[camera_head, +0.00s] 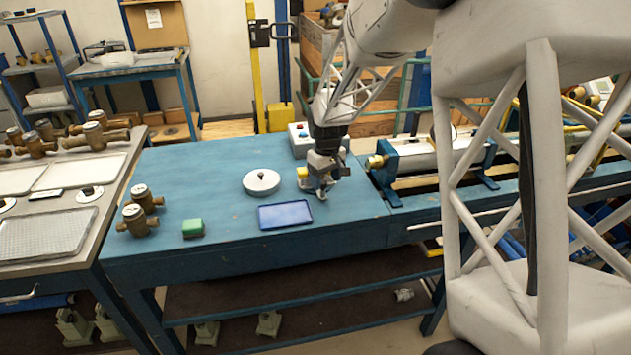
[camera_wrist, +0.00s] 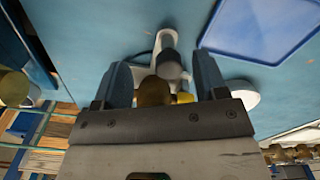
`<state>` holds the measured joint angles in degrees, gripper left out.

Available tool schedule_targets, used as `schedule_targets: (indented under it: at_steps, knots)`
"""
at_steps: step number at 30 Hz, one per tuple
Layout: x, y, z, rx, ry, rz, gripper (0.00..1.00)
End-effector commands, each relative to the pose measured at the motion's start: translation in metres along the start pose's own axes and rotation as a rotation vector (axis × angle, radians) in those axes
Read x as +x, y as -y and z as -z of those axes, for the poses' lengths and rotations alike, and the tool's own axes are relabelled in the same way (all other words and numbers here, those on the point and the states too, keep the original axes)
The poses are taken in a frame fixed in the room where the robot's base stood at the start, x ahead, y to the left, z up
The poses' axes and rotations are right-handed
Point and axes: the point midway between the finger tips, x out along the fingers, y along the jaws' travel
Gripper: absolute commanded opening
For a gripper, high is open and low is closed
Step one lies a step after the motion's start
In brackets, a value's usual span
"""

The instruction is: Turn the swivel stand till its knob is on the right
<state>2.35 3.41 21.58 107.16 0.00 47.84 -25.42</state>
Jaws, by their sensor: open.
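What looks like the swivel stand (camera_wrist: 168,62) is under my gripper on the blue bench. In the wrist view it shows white base parts, a grey-capped cylinder and a brass piece between my fingers. A small yellow part (camera_head: 302,172) sticks out on its left in the head view; I cannot tell whether this is the knob. My gripper (camera_head: 322,186) points down over the stand and hides most of it. In the wrist view my gripper (camera_wrist: 163,72) is open, with a finger on either side of the brass piece. I cannot tell whether they touch it.
A white round lidded dish (camera_head: 261,182) stands left of my gripper. A button box (camera_head: 300,140) stands behind. The test rig (camera_head: 410,162) is at right.

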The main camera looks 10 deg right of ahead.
Motion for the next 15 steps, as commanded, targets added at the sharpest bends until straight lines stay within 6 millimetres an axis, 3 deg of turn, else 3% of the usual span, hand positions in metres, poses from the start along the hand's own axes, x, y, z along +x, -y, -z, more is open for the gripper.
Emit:
schedule_targets:
  at_steps: [15]
  knots:
    - [0.0, -0.0063, -0.0018, 0.0, 0.0, 0.0, 0.66]
